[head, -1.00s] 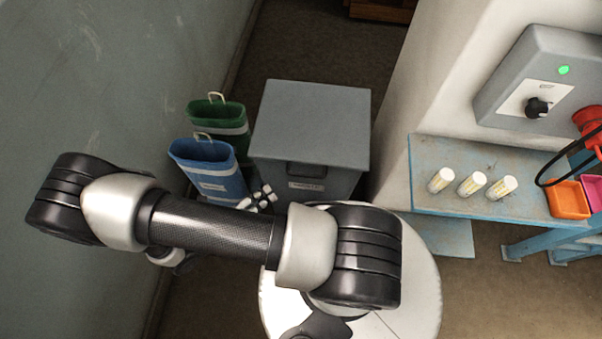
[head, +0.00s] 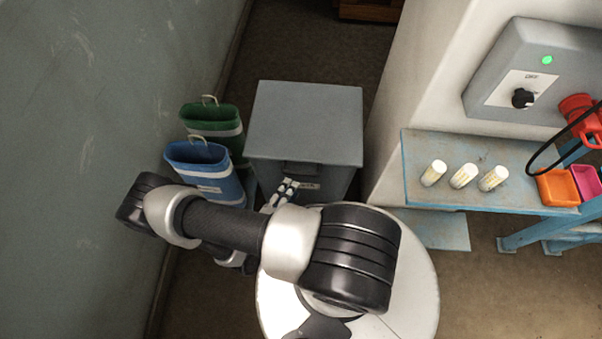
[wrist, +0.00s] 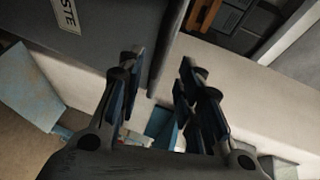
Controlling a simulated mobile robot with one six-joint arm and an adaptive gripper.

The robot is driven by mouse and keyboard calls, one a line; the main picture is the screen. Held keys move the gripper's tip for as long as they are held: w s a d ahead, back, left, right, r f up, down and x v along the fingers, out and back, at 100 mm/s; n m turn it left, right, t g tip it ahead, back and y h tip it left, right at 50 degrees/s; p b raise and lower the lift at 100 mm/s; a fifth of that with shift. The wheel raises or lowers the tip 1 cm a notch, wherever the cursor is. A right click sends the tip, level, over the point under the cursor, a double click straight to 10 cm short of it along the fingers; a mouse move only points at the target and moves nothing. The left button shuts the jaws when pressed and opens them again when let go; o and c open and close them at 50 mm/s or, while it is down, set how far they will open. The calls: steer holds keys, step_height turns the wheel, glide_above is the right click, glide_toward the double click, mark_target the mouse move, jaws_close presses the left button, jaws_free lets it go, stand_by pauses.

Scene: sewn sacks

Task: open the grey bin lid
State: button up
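The grey bin (head: 335,182) stands upright past my round white base, with its flat lid (head: 308,120) shut. A dark handle (head: 302,167) juts from the lid's front edge, above a pale label. My gripper (head: 288,186) is in front of the bin's face, just below and left of the handle, partly hidden by my arm. In the wrist view my gripper (wrist: 162,72) has its two fingers well apart with nothing held. The bin's front (wrist: 95,35) fills the upper left there, with part of the label. I cannot tell whether a finger touches the bin.
A blue sack (head: 207,170) and a green sack (head: 212,122) stand left of the bin by the wall. To the right, a blue bench (head: 425,192) holds several white cylinders and an orange tray (head: 558,187). A pale pillar rises right of the bin.

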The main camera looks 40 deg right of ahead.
mark_target(301, 172)
steer(key=b+x, duration=0.1)
steer(key=x, duration=0.7)
steer(key=shift+d, duration=0.3)
steer(key=shift+c, duration=0.4)
jaws_close()
